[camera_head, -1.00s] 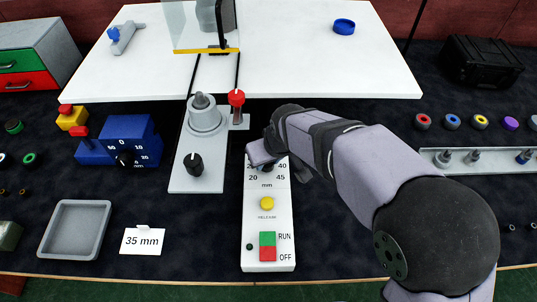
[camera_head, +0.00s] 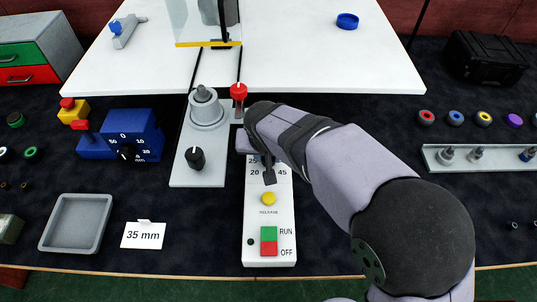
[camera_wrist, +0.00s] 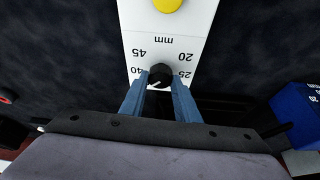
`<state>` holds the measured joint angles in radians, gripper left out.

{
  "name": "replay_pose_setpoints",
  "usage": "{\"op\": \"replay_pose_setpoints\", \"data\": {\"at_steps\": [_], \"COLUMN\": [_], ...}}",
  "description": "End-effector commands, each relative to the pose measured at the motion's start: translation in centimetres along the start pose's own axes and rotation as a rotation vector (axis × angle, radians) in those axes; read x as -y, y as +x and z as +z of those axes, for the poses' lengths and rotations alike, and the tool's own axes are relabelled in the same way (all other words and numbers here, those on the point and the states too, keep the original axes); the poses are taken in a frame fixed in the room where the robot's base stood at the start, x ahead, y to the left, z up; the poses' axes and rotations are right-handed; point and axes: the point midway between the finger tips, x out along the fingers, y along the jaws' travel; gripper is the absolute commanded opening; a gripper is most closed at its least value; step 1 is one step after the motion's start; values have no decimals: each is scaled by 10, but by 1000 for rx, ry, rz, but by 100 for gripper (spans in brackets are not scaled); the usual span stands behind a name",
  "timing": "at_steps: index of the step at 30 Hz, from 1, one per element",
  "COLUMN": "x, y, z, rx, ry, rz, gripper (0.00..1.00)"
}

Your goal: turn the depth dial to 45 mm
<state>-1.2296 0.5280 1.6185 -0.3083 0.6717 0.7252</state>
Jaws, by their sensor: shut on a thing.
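The depth dial (camera_wrist: 160,74) is a black round knob on a white control panel (camera_head: 257,222). In the wrist view its white pointer line slants down-left, to the side below the printed 40; the marks 45, 20 and 25 also show around it. My gripper (camera_wrist: 160,82) has its two blue fingers on either side of the dial, shut on it. In the head view my wrist and arm hide the dial and most of its scale; 25, 20 and 45 show at the edges.
Below the dial sit a yellow release button (camera_head: 268,199) and a green and red RUN/OFF switch (camera_head: 269,241). A grey plate with a black knob (camera_head: 195,159) stands left. A card (camera_head: 144,235) reads 35 mm. A blue block (camera_head: 124,137) has another black knob.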

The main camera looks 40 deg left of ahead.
Motion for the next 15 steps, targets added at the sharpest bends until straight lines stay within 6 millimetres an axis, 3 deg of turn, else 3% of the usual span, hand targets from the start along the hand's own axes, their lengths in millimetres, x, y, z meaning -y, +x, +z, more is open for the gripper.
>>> {"op": "replay_pose_setpoints", "data": {"at_steps": [7, 8, 9, 10, 15], "x": [0, 0, 0, 0, 0], "y": [0, 0, 0, 0, 0], "z": [1, 1, 1, 1, 0], "rx": [2, 2, 2, 2, 1], "ry": [0, 0, 0, 0, -1], "rz": [0, 0, 0, 0, -1], "gripper": [6, 34, 43, 48, 48]}}
